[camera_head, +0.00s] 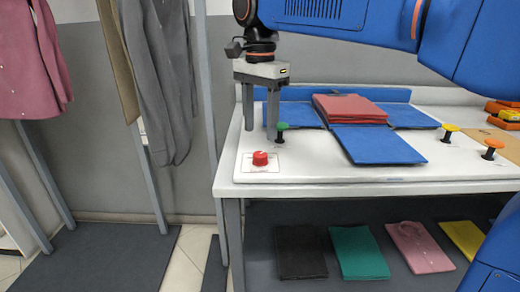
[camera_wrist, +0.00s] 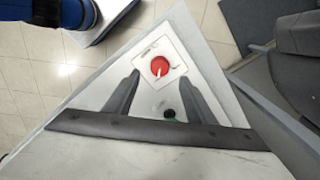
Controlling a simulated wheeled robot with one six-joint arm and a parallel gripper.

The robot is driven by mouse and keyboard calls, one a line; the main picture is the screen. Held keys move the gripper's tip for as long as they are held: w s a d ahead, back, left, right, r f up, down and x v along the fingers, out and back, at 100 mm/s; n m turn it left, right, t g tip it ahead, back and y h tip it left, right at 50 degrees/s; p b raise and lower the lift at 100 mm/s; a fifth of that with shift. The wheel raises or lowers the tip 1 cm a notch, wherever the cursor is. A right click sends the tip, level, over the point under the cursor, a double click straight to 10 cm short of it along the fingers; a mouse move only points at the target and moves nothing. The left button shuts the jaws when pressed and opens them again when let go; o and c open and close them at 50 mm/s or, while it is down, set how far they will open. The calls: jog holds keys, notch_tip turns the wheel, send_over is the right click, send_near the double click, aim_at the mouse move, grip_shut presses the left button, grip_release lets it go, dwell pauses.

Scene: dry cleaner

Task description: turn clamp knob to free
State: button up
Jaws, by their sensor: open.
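The red clamp knob (camera_head: 260,158) sits on a pale square plate near the front left corner of the white table top. In the wrist view the knob (camera_wrist: 160,65) shows a white pointer mark directed towards the bottom of the picture. Small marks on its plate are too small to read. My gripper (camera_head: 260,132) points down above the knob, open and empty. In the wrist view its two fingers (camera_wrist: 158,78) lie to either side of the knob, apart from it.
A green-topped peg (camera_head: 281,128) stands close behind the knob, near my right finger. A folded red garment (camera_head: 350,108) lies on blue folding panels (camera_head: 376,145). Yellow (camera_head: 449,129) and orange (camera_head: 491,146) pegs stand further right. Folded clothes (camera_head: 358,252) lie on the shelf below.

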aim_at(260, 154)
jog(key=shift+f, duration=3.55)
jog(key=c, duration=1)
